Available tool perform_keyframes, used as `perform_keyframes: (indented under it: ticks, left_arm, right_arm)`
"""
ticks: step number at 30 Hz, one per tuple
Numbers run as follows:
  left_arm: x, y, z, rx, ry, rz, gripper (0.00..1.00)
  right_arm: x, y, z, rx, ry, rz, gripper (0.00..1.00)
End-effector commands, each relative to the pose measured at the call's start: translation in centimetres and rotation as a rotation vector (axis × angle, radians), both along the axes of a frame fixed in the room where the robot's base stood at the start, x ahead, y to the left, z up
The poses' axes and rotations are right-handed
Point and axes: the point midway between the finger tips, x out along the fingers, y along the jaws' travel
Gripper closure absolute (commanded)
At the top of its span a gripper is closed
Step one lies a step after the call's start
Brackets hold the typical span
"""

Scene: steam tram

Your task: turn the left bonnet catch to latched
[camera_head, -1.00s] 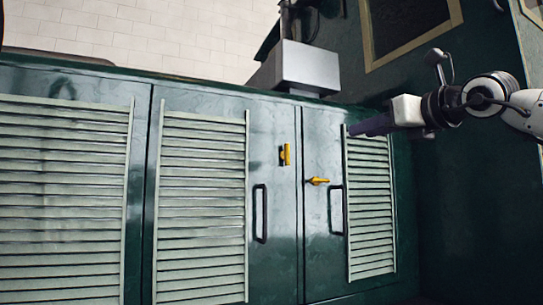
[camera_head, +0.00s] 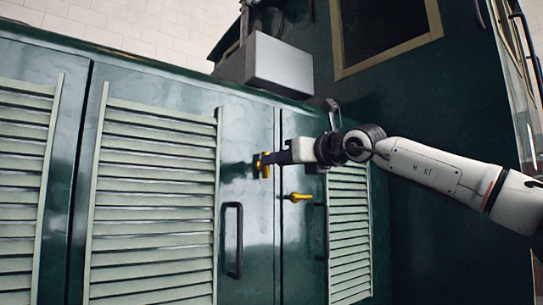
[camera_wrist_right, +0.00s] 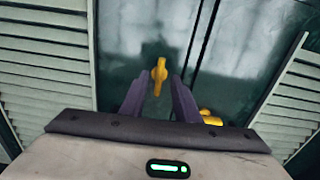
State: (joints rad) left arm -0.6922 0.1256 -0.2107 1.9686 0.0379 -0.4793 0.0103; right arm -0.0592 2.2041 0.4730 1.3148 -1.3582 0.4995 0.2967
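The left bonnet catch (camera_head: 264,168) is a small yellow handle on the dark green bonnet door, standing upright. In the right wrist view the catch (camera_wrist_right: 159,76) also stands upright, centred in front of my fingers. My right gripper (camera_head: 270,159) is at the catch in the head view and hides part of it. In the wrist view my right gripper (camera_wrist_right: 157,92) is open, with one dark finger on either side of the catch's lower end. I cannot tell whether the fingers touch it. My left gripper is not in view.
A second yellow catch (camera_head: 299,197) lies level on the right door; it shows close beside my right finger in the wrist view (camera_wrist_right: 210,117). Black door handles (camera_head: 238,240) and pale louvre panels (camera_head: 152,190) are nearby. A grey box (camera_head: 279,66) sits above.

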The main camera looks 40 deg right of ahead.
Motion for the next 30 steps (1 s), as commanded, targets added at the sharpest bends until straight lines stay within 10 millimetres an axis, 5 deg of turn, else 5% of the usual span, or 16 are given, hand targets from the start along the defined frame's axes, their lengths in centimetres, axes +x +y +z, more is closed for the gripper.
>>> perform_keyframes:
  ticks: [6, 17, 22, 30]
  left_arm:
    - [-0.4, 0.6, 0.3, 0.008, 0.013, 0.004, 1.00]
    - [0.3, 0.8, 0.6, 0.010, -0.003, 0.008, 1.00]
    - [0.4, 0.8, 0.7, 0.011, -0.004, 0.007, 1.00]
    - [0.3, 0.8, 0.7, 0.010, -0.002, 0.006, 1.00]
  right_arm:
    - [2.2, -0.3, 0.1, 0.000, 0.001, 0.000, 0.71]
    - [2.7, -0.3, 0.0, 0.000, -0.001, 0.000, 0.71]
    - [2.6, -0.3, 0.0, 0.000, -0.001, 0.000, 0.98]
    - [2.6, -0.3, 0.0, -0.009, 0.000, -0.001, 1.00]
